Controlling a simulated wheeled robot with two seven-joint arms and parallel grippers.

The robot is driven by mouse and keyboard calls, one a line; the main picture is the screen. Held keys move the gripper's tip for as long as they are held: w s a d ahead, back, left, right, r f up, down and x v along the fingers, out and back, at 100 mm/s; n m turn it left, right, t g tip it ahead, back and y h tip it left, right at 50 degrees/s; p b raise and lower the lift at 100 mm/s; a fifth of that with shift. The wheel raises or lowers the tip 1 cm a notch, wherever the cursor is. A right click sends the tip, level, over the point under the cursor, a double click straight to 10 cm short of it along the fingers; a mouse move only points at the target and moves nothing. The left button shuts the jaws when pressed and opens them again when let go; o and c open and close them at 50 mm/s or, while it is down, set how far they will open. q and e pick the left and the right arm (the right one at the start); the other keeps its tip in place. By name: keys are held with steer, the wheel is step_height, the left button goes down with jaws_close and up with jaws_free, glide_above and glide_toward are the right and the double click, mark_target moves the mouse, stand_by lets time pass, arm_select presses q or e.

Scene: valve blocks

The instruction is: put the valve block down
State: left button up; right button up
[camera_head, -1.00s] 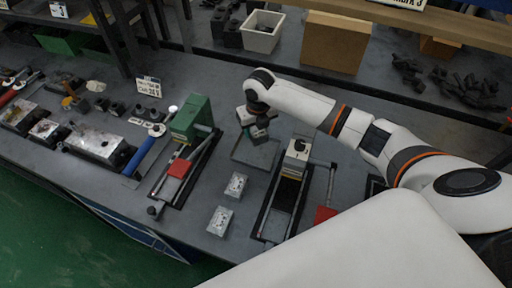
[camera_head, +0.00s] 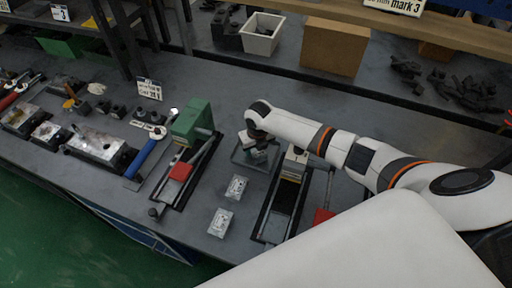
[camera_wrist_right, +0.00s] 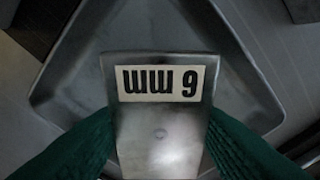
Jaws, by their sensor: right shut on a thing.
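The valve block (camera_wrist_right: 160,145) is a grey metal block with a white "6 mm" label, seen upside down in the right wrist view. My right gripper (camera_wrist_right: 160,130) is shut on it, with a green finger on each side. Below and around it in that view is a grey metal tray (camera_wrist_right: 250,75) with raised sloping walls. In the head view my right gripper (camera_head: 260,153) is over the same tray (camera_head: 239,157) on the bench. I cannot tell whether the block touches the tray floor. My left gripper is out of view.
Two small silver blocks (camera_head: 236,187) (camera_head: 220,222) lie on the bench in front of the tray. A green-topped fixture (camera_head: 191,122) stands left of the tray, and another fixture (camera_head: 295,160) stands close on its right. A white bin (camera_head: 263,33) and a cardboard box (camera_head: 336,46) are at the back.

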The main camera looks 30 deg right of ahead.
steer(key=o, duration=1.4)
steer(key=shift+c, duration=0.2)
step_height(320, 180, up, 12)
steer(key=s, duration=0.1)
steer(key=shift+s+b, duration=0.25)
steer(key=shift+b, duration=0.15)
steer(key=shift+r, duration=0.15)
